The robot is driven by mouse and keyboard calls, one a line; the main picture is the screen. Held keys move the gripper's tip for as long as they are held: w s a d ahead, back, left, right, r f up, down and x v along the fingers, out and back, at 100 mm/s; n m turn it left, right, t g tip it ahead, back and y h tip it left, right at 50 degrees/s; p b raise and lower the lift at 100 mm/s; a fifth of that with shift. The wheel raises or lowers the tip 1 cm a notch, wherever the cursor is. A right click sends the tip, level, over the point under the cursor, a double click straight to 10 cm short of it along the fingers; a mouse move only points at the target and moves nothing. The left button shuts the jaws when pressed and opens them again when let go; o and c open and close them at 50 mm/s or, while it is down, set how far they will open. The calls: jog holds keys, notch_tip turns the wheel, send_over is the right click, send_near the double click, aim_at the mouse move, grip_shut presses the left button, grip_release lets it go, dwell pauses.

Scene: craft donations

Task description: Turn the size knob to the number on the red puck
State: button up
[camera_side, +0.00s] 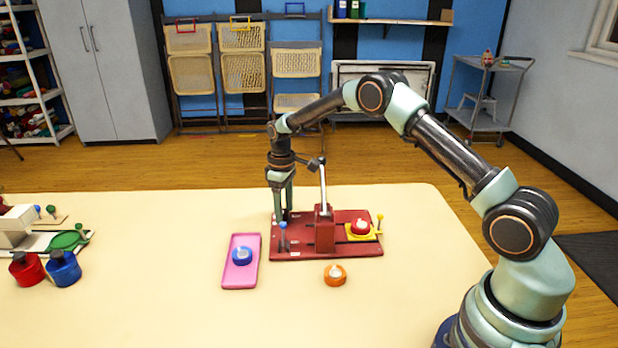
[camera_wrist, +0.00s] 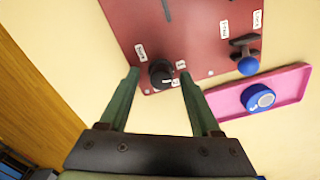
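The red puck (camera_side: 361,227) sits on a small yellow pad at the right of the red board (camera_side: 345,250); its pale marking is too small to read in the side view. The black size knob (camera_wrist: 162,74) is at the board's edge in the wrist view, with small white labels around it that I cannot read. My gripper (camera_side: 283,213) points down at the board's far left. In the wrist view my gripper (camera_wrist: 159,73) is open, its green fingers on either side of the knob with a gap at each side. Finger height relative to the knob is unclear.
A blue puck (camera_side: 242,255) lies on a pink tray (camera_side: 238,278). An orange puck (camera_side: 335,275) lies on the table in front of the board. The board carries a blue-tipped lever (camera_side: 283,236) and a tall post (camera_side: 322,190). Red and blue bottles (camera_side: 64,270) stand far left.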

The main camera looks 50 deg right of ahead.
aim_at(285, 211)
notch_tip(285, 211, up, 12)
dwell(0.5)
jog(key=shift+w, duration=0.1)
notch_tip(285, 211, down, 12)
jog(key=m, duration=1.4)
jog(key=shift+r, duration=0.15)
